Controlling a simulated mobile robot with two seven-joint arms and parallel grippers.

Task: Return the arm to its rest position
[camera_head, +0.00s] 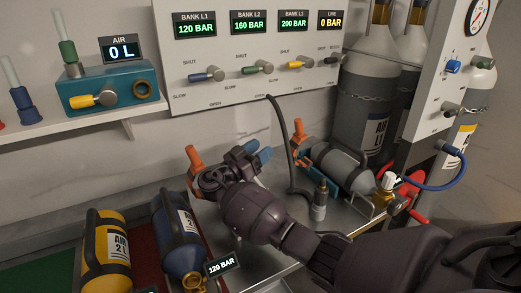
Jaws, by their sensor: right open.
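My right arm comes in from the lower right, and its dark gripper (245,156) is over the left part of the metal bench, in front of the wall panel. The gripper is open; no held object shows between its fingers. A blue piece shows at its tip, and I cannot tell whether it belongs to the gripper. An orange upright piece (194,158) stands close to its left side; contact is unclear. My left gripper is not in view.
A grey cylinder (341,168) lies in a cradle on the bench, with a black hose (283,127) nearby. A small metal fitting (319,203) stands near my forearm. Yellow (107,252) and blue (178,233) cylinders are at lower left. Tall chained cylinders (362,113) stand at right.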

